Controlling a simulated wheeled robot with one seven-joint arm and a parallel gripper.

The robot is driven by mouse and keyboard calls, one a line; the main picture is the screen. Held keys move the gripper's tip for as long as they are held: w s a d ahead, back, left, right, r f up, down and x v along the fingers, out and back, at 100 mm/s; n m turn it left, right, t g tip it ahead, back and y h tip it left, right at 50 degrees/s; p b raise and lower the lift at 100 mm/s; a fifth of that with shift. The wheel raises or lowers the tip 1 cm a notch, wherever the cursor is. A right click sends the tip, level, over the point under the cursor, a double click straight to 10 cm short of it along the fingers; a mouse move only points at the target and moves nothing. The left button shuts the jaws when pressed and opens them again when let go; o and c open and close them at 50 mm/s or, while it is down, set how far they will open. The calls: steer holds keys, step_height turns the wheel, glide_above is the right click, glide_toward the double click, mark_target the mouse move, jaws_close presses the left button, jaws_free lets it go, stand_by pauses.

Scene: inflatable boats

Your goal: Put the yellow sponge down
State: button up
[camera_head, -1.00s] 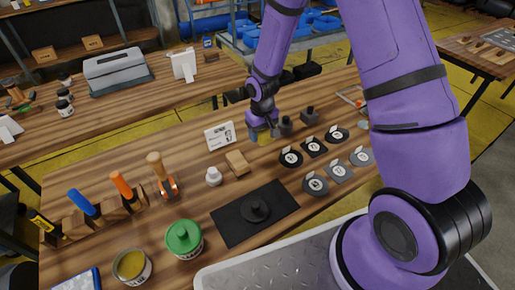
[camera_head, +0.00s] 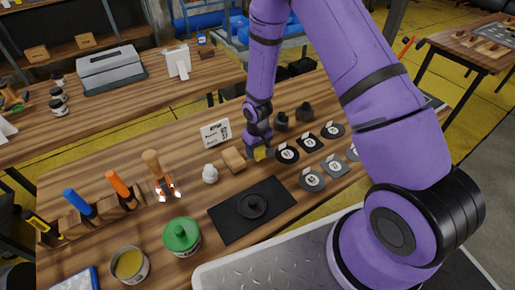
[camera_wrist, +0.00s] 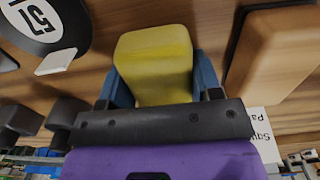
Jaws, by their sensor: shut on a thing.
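The yellow sponge (camera_wrist: 155,62) is between the blue fingers of my gripper (camera_wrist: 158,88) in the wrist view. My gripper is shut on it. In the head view the sponge (camera_head: 260,153) shows at the tip of my gripper (camera_head: 257,148), low over the wooden table (camera_head: 130,222), just right of a tan block (camera_head: 233,159). I cannot tell whether the sponge touches the table.
Round black discs with white labels (camera_head: 288,153) lie close to the right. Two dark knobs (camera_head: 282,121) stand behind. A white sign (camera_head: 215,132), a white bottle (camera_head: 210,173) and a black mat (camera_head: 225,226) are nearby. Bare wood lies in front of the sponge.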

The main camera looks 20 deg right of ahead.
steer(key=shift+f, duration=0.1)
steer(key=o, duration=0.9)
